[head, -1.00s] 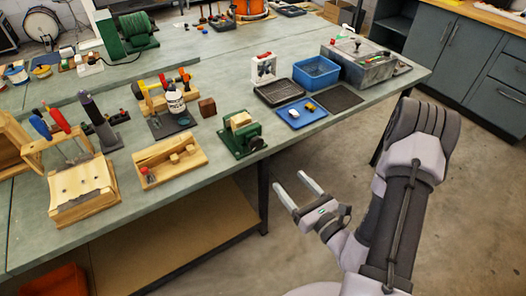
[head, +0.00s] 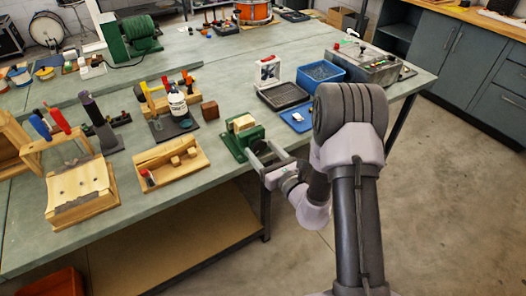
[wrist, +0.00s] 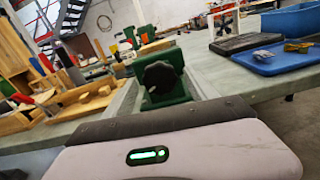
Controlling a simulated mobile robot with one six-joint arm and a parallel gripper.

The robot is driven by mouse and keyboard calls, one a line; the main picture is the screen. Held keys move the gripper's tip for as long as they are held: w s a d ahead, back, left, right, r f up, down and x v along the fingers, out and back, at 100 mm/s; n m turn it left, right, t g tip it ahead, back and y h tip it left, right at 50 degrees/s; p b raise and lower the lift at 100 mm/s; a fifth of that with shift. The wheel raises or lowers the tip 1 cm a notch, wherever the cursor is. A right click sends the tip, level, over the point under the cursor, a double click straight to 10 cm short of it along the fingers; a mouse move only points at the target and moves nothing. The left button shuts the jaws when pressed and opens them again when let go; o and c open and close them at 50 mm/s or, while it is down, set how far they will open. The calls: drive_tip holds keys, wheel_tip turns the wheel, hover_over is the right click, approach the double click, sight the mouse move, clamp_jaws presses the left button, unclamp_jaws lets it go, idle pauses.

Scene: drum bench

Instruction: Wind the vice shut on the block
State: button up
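The green vice (head: 236,148) stands at the front edge of the bench, with a pale wooden block (head: 243,124) between its jaws. In the wrist view the vice (wrist: 172,58) is straight ahead, its black star knob (wrist: 159,78) facing me. My gripper (head: 264,150) is level with the front of the vice, its two fingers apart. In the wrist view the fingers run forward at the left and right of the knob, with nothing held. I cannot tell whether a finger touches the vice. The far jaw is mostly hidden in the wrist view.
A wooden tray with small blocks (head: 140,166) stands left of the vice, and a brown cube (head: 210,110) behind it. A black tray (head: 283,96), a blue mat (head: 298,119) and a blue bin (head: 320,74) lie to the right. Open floor lies before the bench.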

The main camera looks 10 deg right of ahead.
drive_tip(key=c, duration=1.2)
